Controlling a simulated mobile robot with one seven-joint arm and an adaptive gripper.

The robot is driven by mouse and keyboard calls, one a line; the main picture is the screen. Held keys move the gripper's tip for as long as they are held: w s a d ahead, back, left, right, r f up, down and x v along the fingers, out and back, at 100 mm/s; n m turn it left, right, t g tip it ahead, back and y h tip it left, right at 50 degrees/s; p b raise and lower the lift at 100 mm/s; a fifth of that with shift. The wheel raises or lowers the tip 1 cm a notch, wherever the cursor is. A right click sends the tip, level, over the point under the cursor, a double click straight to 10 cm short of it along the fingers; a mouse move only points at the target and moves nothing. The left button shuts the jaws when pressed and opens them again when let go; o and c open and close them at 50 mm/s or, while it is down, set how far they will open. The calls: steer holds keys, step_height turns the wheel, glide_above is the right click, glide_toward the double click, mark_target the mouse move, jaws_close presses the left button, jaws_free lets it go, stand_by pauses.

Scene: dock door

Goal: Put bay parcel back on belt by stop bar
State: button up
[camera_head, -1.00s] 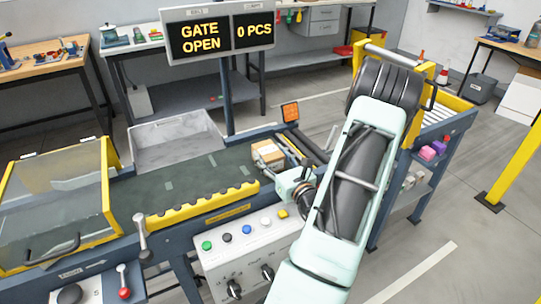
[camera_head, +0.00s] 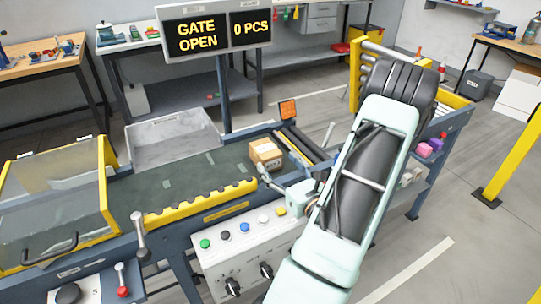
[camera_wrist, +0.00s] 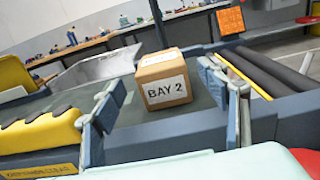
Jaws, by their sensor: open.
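The bay parcel (camera_head: 266,154) is a small brown box. It sits on the dark green belt (camera_head: 180,180) at its right end, beside the rollers. In the wrist view the parcel (camera_wrist: 163,79) shows a white label reading "BAY 2", and it lies beyond and between my fingers. My gripper (camera_wrist: 165,105) is open and empty, its two grey fingers apart on either side of the parcel in the picture. In the head view my gripper (camera_head: 268,178) is at the belt's near edge, just in front of the parcel. I cannot tell which part is the stop bar.
A yellow scalloped guard (camera_head: 200,202) runs along the belt's near edge. The control box (camera_head: 250,245) with buttons stands in front. A grey bin (camera_head: 175,138) lies behind the belt. Dark rollers (camera_wrist: 262,72) lie right of the parcel. The sign (camera_head: 216,30) reads "GATE OPEN" and "0 PCS".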

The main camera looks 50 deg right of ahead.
steer(key=shift+v, duration=2.7)
steer(key=shift+s, duration=0.1)
